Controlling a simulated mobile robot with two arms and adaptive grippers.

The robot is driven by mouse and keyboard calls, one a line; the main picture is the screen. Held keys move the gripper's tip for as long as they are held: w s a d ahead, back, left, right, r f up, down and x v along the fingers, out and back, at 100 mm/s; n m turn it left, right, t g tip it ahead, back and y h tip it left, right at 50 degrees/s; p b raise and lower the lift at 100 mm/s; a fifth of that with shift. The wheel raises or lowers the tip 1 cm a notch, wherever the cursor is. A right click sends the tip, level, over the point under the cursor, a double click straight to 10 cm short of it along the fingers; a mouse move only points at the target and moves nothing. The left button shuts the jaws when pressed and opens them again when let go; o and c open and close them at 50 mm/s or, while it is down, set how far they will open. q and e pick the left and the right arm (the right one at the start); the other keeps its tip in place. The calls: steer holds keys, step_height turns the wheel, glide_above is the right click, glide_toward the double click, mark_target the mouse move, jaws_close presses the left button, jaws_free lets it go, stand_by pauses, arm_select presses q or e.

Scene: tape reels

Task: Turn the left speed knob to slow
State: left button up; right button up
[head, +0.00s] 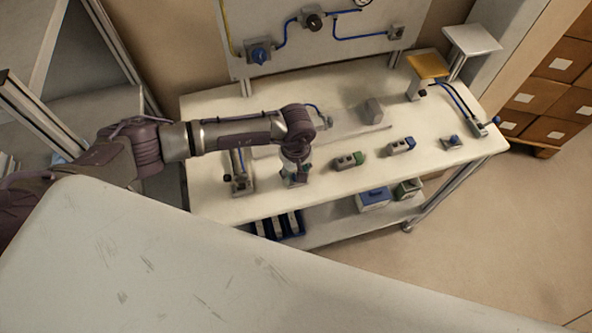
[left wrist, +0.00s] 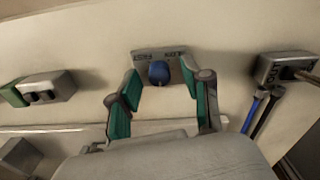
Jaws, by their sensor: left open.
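The left speed knob (left wrist: 158,73) is a round blue knob on a grey plate (left wrist: 143,58) with small dark labels, too blurred to read. In the left wrist view it lies between the two green-padded fingers of my left gripper (left wrist: 158,90), which is open. I see no clear contact between pads and knob. In the head view my left gripper (head: 294,178) points down at the front left of the table and mostly hides this knob. A similar blue knob (head: 454,139) sits at the table's right. My right gripper is not in view.
On the white table (head: 215,207), a grey box with a green end (head: 347,161) and one with a blue end (head: 401,146) stand right of my gripper. A lever unit with cables (head: 241,180) stands close on its left. A wall panel (head: 300,57) rises behind.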

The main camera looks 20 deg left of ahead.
arm_select(q)
steer(key=shift+c, duration=0.9)
jaws_close()
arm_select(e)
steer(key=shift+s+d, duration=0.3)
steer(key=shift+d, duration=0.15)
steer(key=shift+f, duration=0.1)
